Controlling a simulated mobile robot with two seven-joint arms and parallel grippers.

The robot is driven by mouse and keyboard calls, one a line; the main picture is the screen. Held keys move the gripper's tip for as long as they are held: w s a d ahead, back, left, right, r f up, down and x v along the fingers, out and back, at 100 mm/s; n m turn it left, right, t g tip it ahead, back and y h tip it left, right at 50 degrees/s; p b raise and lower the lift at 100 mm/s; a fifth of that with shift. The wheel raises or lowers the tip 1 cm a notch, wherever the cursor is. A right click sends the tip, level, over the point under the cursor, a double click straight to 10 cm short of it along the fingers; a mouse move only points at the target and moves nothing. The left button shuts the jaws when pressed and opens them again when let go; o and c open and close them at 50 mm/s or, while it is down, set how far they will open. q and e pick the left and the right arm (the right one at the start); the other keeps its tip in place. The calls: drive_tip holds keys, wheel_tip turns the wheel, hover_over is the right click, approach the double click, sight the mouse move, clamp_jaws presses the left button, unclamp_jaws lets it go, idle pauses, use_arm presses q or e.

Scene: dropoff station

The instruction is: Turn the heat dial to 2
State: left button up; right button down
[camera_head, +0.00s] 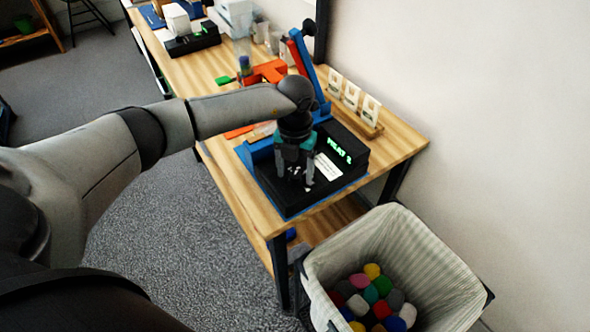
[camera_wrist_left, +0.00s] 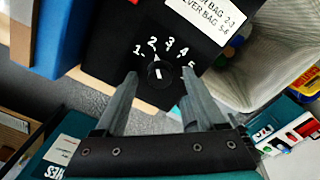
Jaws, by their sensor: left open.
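The black heat dial (camera_wrist_left: 158,74) shows in the left wrist view, on a black panel with white numbers 1 to 5 around it. It has a white mark, but which number it points at is hard to tell. My left gripper (camera_head: 296,182) is open above the sealer's black panel (camera_head: 275,190) in the head view, and its fingers hide the dial there. In the left wrist view my left gripper (camera_wrist_left: 160,82) has one finger on each side of the dial; contact is unclear. The green display (camera_head: 339,150) seems to end in a 2. My right gripper is out of view.
The blue-framed sealer stands at the near end of a wooden table (camera_head: 405,145). A lined bin (camera_head: 440,262) with colourful items stands below the table's end. A wooden holder with cards (camera_head: 352,98) is behind the sealer, near the wall. Orange parts (camera_head: 268,71) lie farther back.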

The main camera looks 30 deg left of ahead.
sight(295, 175)
use_arm(q)
drive_tip(key=shift+r, duration=0.1)
wheel_tip(295, 175, up, 15)
idle(0.4)
idle(0.4)
